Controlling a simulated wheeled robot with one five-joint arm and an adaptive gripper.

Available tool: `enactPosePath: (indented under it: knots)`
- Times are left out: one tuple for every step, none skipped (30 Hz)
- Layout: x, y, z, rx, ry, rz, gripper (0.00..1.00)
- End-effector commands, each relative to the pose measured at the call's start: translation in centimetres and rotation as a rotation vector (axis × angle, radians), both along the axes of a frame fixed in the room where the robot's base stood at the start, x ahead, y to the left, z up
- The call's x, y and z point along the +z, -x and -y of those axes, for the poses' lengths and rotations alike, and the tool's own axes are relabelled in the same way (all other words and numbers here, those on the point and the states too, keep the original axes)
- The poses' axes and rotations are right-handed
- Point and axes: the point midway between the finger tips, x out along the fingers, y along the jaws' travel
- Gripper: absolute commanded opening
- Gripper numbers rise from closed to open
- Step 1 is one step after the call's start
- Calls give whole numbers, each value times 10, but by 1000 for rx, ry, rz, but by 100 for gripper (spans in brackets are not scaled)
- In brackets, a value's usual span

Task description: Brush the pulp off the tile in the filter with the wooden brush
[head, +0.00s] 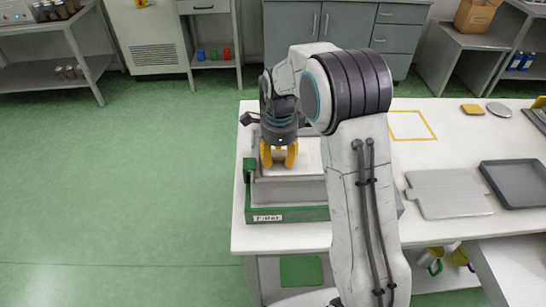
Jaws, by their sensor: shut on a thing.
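The filter (322,214) is a grey box with a green base and a front label reading "Filter". It stands at the left end of the white table. My gripper (279,160), with two yellow fingers, points down over the top of the filter. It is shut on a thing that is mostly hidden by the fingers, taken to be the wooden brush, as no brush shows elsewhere. A pale flat surface, likely the tile (308,158), shows at the filter's top beside the fingers. I cannot make out any pulp on it. My arm hides the filter's right part.
On the white table (425,232) are a grey board (447,194), a dark tray (517,184), a yellow block (473,109) and a grey disc (499,110). A yellow outlined square (432,126) is empty. Green floor (120,190) is clear on the left.

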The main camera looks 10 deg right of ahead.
Motion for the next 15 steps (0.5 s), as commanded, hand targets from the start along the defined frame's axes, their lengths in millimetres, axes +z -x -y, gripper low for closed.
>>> enactPosePath:
  knots:
    - [-1,1,5,-3,1,-1,7]
    - [-1,2,7,-3,1,-1,7]
    - [0,2,10,-2,1,-1,7]
    - [0,2,12,-3,1,-1,7]
    - [0,3,14,-3,1,-1,7]
    - [0,3,15,-2,1,0,7]
    - [0,3,16,-2,1,0,6]
    - [0,3,17,-2,1,0,6]
    - [1,3,17,-2,1,0,6]
    - [1,3,18,-1,1,1,6]
    - [1,4,19,-1,1,1,6]
    - [1,4,20,-2,0,1,6]
    - [1,4,21,-2,0,2,6]
    - [1,4,22,-2,0,2,6]
    - [1,4,24,-2,0,2,6]
